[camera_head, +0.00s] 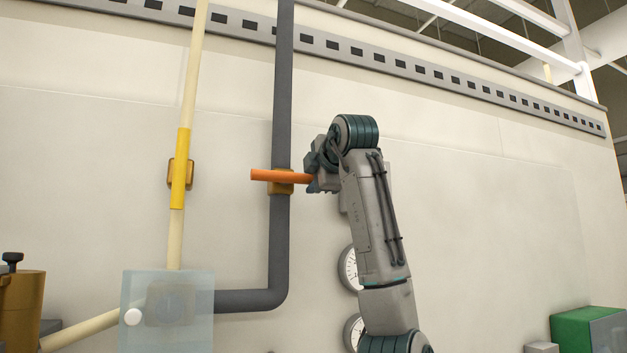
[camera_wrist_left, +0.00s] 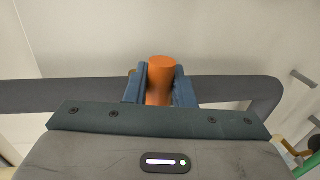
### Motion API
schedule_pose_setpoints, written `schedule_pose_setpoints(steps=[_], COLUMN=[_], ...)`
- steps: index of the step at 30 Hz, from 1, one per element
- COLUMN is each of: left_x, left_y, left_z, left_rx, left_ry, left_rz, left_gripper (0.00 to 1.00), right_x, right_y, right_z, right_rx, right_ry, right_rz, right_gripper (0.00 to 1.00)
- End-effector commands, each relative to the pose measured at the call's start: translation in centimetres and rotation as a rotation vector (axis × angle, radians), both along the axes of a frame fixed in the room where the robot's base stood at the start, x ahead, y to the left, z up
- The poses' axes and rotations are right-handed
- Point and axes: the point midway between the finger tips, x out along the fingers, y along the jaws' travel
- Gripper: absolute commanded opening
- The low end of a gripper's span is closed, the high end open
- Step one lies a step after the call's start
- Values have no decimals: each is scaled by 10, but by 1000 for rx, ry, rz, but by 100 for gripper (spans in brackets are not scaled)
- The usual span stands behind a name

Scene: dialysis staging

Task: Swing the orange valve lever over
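The orange valve lever (camera_head: 270,175) lies about level across the vertical dark grey pipe (camera_head: 281,110), on a brown-orange valve body (camera_head: 281,188). Its left end sticks out free to the left of the pipe. My left gripper (camera_head: 316,178) is at the lever's right end. In the left wrist view the orange lever (camera_wrist_left: 160,80) sits between the two blue fingers of my left gripper (camera_wrist_left: 160,88), which look closed against its sides. The fingertips are small and partly hidden in the head view. My right gripper is in neither view.
A cream pipe (camera_head: 190,90) with a yellow lever (camera_head: 181,168) along it stands to the left. A translucent panel (camera_head: 140,335) is below. Round gauges (camera_head: 348,268) sit partly behind my arm. A green box (camera_head: 572,330) is at lower right. The wall right of my arm is clear.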

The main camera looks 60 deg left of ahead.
Motion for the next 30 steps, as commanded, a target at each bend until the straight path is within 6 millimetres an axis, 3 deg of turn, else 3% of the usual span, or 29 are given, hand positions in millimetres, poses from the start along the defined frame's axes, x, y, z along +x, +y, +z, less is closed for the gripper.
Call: schedule_pose_setpoints(steps=[1,3,14,24,30], left_x=[0,0,0,-5,-9], left_y=[0,0,-7,-69,-96], left_z=[2,2,1,12,19], left_rx=[5,4,3,4,4], left_ry=[-4,-4,-3,-5,-3], left_rz=[-1,-1,-3,-6,-3], left_gripper=[30,42,42,42,42], right_x=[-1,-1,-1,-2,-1], right_y=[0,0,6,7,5], right_z=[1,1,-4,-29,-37], right_rx=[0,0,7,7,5], right_ry=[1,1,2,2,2], right_rz=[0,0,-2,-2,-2], right_gripper=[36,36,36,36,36])
